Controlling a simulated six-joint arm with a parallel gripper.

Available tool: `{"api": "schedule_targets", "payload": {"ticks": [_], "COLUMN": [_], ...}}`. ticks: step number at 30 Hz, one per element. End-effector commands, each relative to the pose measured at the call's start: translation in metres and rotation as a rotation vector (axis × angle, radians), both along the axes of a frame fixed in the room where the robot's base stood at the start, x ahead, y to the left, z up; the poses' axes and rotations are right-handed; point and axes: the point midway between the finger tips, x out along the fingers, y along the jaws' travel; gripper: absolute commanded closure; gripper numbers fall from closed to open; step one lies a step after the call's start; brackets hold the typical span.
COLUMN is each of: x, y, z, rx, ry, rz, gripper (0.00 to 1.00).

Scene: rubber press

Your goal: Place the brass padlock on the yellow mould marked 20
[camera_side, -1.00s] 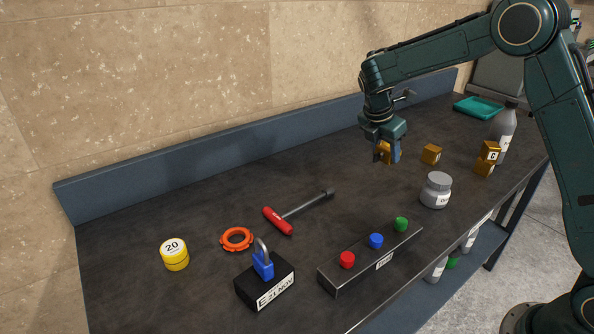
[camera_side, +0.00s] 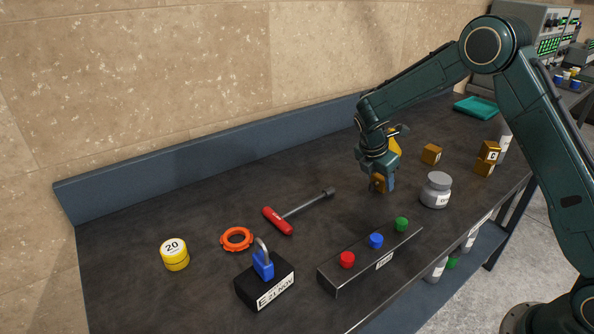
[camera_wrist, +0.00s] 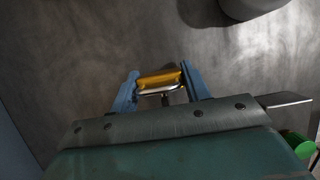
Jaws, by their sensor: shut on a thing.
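My gripper (camera_side: 380,184) is low over the middle of the bench, left of the grey jar. It is shut on the brass padlock (camera_wrist: 160,79). In the wrist view the padlock's gold body is between the two blue fingers, with the silvery shackle toward the wrist. In the side view the padlock is partly hidden by the fingers. The yellow mould marked 20 (camera_side: 174,256) stands at the left of the bench with nothing on it, well apart from my gripper.
A red-handled tool (camera_side: 278,220), an orange ring (camera_side: 236,239), a blue padlock (camera_side: 263,265) on a black block (camera_side: 262,291) and a box with coloured buttons (camera_side: 366,266) lie between. The back-left bench is clear.

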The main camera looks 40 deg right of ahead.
Motion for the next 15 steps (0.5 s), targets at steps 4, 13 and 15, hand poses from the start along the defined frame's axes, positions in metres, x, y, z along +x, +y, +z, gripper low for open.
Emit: {"api": "schedule_targets", "payload": {"ticks": [4, 13, 15], "x": [0.0004, 0.0004, 0.0004], "y": [-0.0001, -0.0001, -0.0002], "z": [-0.0053, -0.0063, -0.0078], "rx": [0.0, 0.0, 0.0], "ry": [-0.003, -0.003, -0.003], "rz": [-0.001, -0.001, -0.001], "gripper": [0.83, 0.83, 0.83]}}
